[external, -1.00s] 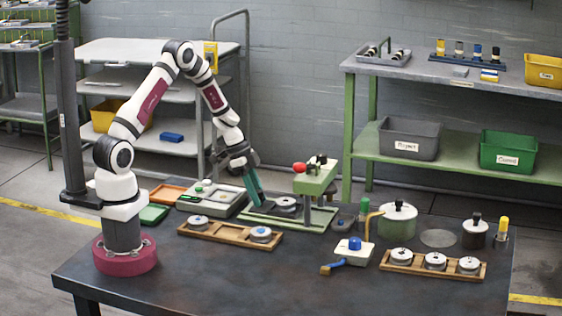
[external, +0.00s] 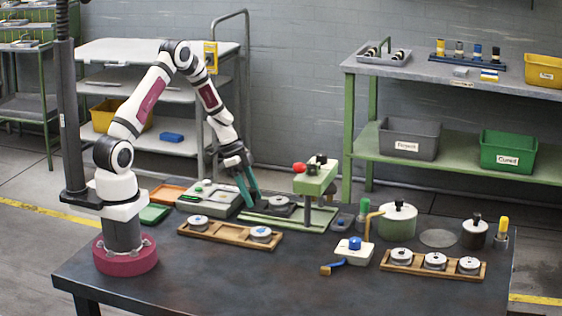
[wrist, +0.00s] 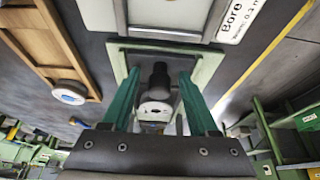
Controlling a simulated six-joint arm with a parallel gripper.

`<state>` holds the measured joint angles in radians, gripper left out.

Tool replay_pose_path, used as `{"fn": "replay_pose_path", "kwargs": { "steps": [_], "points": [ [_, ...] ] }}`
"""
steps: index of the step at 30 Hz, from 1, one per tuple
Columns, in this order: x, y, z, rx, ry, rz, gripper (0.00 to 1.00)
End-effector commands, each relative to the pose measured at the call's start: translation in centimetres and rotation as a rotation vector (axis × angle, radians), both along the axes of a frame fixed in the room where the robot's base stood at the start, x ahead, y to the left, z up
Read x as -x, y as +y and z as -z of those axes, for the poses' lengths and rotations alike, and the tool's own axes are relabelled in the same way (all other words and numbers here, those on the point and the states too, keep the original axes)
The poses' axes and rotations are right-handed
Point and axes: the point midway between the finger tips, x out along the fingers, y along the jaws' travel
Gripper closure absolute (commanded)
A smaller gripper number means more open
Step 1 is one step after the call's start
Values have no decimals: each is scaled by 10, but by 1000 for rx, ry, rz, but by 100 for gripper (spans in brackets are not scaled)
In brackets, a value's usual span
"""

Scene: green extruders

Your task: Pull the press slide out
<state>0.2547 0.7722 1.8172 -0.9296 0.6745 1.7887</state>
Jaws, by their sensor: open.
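The green press (external: 315,180) with a red knob stands at the middle back of the table. Its dark slide (external: 283,208) lies low on the pale green base rails and carries a round disc. My gripper (external: 250,204) points down at the left end of the slide, its two teal fingers apart. In the wrist view, the fingers (wrist: 157,85) stand on either side of a dark knob-like part (wrist: 160,76), with a light round piece below it. Whether either finger touches the slide cannot be told.
A wooden tray (external: 225,236) with two discs lies in front of the press. A grey-green device (external: 212,197) labelled Bore (wrist: 240,18) stands close to the left. A pot, a small white fixture and another wooden tray are at the right. The front of the table is clear.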

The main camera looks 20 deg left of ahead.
Motion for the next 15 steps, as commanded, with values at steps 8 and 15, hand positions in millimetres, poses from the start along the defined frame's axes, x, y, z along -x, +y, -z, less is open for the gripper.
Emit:
{"fn": "replay_pose_path", "kwargs": {
  "steps": [8,15],
  "points": [
    [0,0,-24,0,-2,0,40],
    [0,0,-44,0,0,1,40]
  ]
}}
